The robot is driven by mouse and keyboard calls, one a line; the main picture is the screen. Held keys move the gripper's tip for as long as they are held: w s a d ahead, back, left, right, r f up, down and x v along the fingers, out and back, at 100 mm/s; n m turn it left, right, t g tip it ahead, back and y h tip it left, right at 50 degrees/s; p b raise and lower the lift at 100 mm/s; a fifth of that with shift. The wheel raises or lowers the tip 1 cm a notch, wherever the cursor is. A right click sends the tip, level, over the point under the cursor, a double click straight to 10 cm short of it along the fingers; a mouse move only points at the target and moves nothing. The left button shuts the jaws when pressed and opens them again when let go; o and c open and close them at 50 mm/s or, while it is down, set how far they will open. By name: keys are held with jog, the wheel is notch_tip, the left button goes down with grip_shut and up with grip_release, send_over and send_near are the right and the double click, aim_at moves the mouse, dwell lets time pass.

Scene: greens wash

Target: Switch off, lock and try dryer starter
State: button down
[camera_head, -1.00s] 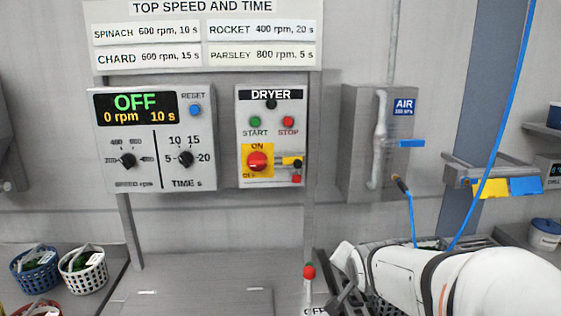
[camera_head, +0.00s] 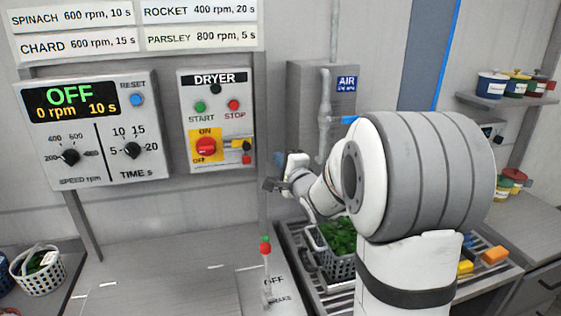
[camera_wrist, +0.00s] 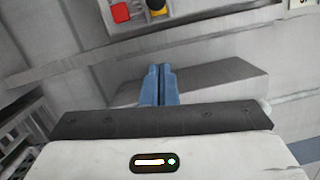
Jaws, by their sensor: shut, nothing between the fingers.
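The dryer starter (camera_head: 217,170) is a white box on the wall with a green START button (camera_head: 200,107) and a red STOP button (camera_head: 234,105). Its red rotary switch (camera_head: 206,146) sits on a yellow plate marked ON and OFF; I cannot tell for sure which way the handle points. My gripper (camera_wrist: 159,69) has blue fingers pressed together and empty, to the right of and apart from the starter.
The speed and time panel (camera_head: 97,171) reads OFF, 0 rpm, 10 s. A red-and-green-topped brake lever (camera_head: 266,247) stands on the bench below the starter. A basket of greens (camera_head: 340,267) stands on a rack beneath my arm. The AIR box (camera_head: 302,100) is behind my arm.

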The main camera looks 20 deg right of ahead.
aim_at(238, 145)
jog(key=w+a+p, duration=0.2)
jog(key=w+a, duration=0.2)
jog(key=w, duration=0.1)
jog(key=shift+w+a+r+p, duration=0.2)
jog(key=shift+a+r+p, duration=0.15)
jog(key=shift+r, duration=0.05)
